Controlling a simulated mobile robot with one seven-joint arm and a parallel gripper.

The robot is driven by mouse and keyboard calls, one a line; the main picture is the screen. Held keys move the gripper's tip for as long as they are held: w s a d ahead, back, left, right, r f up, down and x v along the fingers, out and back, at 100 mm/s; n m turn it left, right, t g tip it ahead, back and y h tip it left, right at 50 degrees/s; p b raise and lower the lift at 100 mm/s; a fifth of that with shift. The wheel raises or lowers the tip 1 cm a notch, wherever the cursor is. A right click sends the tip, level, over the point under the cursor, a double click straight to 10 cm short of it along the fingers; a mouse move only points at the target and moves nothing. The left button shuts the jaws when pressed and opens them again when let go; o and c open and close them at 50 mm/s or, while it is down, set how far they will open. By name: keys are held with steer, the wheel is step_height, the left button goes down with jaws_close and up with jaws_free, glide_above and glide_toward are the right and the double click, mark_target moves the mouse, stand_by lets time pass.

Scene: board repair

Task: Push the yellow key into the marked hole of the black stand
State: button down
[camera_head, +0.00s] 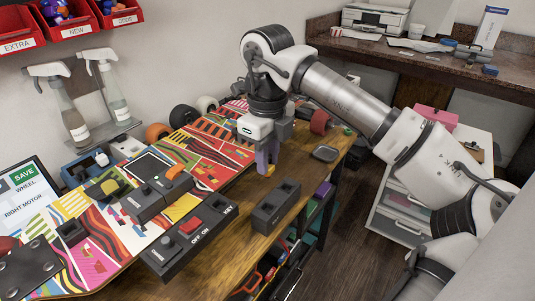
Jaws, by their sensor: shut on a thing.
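My gripper (266,164) points down over the right part of the wooden table. Its jaws are shut on a small yellow thing, which appears to be the yellow key (271,171); only a bit of it shows at the fingertips. A black stand (190,241), marked "KEY" and "OFF ON", lies at the table's front with a red switch on it. It is in front and to the left of my gripper, apart from it.
A black block (274,208) with openings on top stands between my gripper and the table's front edge. A colourful board (200,160) with black modules (145,200) covers the left. A dark tray (326,153) lies at right. Bare wood (240,225) shows between stand and block.

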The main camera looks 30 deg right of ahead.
mark_target(267, 177)
steer(key=shift+f+b, duration=2.65)
steer(key=shift+f, duration=1)
steer(key=shift+f+b, duration=1.55)
steer(key=shift+f, duration=0.1)
stand_by(0.7)
steer(key=c, duration=0.9)
jaws_free()
steer(key=shift+r, duration=0.15)
steer(key=shift+r+p, duration=0.7)
steer(key=shift+r, duration=0.2)
